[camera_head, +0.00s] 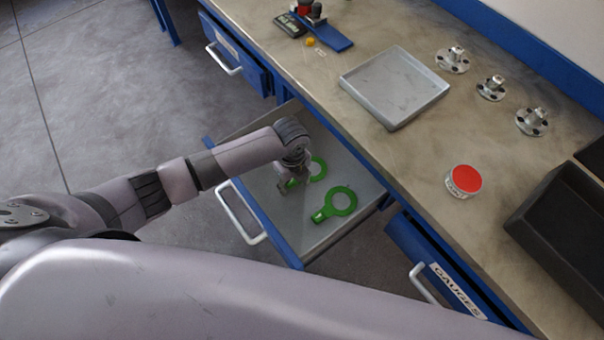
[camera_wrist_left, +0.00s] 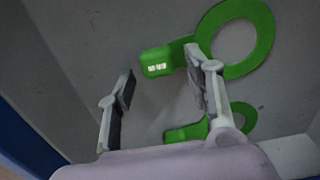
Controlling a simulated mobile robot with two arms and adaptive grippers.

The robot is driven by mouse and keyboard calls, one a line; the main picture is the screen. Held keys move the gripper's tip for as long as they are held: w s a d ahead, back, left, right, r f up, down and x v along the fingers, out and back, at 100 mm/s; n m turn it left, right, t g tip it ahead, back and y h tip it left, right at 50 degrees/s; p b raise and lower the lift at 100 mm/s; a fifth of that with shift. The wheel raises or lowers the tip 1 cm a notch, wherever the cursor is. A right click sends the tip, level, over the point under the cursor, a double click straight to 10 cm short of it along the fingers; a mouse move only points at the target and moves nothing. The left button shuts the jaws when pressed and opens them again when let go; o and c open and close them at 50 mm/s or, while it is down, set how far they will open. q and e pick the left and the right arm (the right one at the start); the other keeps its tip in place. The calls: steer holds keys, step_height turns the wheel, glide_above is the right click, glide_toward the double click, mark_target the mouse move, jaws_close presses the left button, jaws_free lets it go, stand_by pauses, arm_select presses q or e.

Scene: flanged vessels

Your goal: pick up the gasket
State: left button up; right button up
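Two flat green ring gaskets with tabs lie in the open drawer (camera_head: 322,232). In the head view, the farther gasket (camera_head: 321,169) is partly hidden by my left gripper (camera_head: 291,183), which points down over its tab side. The nearer gasket (camera_head: 343,201) is in plain view. In the left wrist view, my left gripper (camera_wrist_left: 160,68) is open, with nothing held. One gasket's tab (camera_wrist_left: 157,64), with white marks, shows between and beyond the fingertips. The right finger covers part of its neck. Another gasket (camera_wrist_left: 243,116) is partly hidden behind that finger. My right gripper is not in view.
The drawer's blue front and walls surround the gaskets. The worktop above holds a grey tray (camera_head: 391,92), several metal flanged parts (camera_head: 491,88), a red-topped tin (camera_head: 464,181) and a black bin (camera_head: 560,228).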

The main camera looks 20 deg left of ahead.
arm_select(q)
jaws_close()
stand_by(0.3)
